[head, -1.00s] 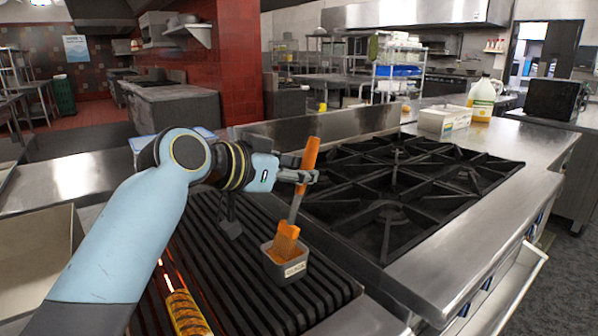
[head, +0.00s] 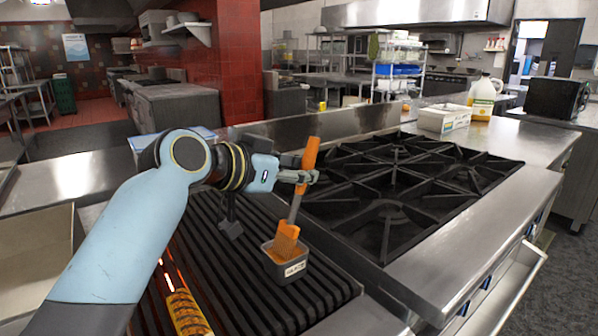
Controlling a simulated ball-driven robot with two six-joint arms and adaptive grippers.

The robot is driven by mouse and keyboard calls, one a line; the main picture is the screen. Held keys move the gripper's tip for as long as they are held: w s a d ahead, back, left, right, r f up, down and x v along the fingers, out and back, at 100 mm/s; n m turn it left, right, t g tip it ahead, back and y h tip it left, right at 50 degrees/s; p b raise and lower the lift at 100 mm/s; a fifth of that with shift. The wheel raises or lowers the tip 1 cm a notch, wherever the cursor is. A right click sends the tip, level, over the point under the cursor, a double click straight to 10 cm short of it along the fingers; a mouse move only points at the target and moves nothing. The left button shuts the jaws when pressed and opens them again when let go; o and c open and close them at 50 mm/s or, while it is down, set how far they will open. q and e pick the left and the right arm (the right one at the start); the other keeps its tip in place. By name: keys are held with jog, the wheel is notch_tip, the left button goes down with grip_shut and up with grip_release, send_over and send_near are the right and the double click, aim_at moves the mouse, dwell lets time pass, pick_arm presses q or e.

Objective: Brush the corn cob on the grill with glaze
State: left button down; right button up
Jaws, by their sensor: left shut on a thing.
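My left gripper (head: 300,179) is shut on the orange handle of a brush (head: 309,153). The brush stands nearly upright, and its orange bristle end is in or just over a small grey square cup of orange glaze (head: 290,271). The cup sits on the right part of the black ribbed grill (head: 325,286). The corn cob (head: 187,314) lies on the grill at the bottom, left of the cup, partly cut off by the picture edge. Whether the bristles touch the glaze is hard to tell. My right gripper is not in view.
A glowing red strip (head: 169,275) shows in the grill beside the corn. A black gas stove top (head: 400,190) lies to the right of the grill. A white box (head: 447,119) and a jug (head: 482,100) stand behind it.

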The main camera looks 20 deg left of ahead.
pick_arm(q)
jog(key=shift+f, duration=0.15)
jog(key=shift+r+p, duration=0.6)
notch_tip(320, 180, up, 6)
jog(key=p, duration=0.5)
jog(key=shift+p, duration=0.3)
jog(key=shift+f, duration=0.1)
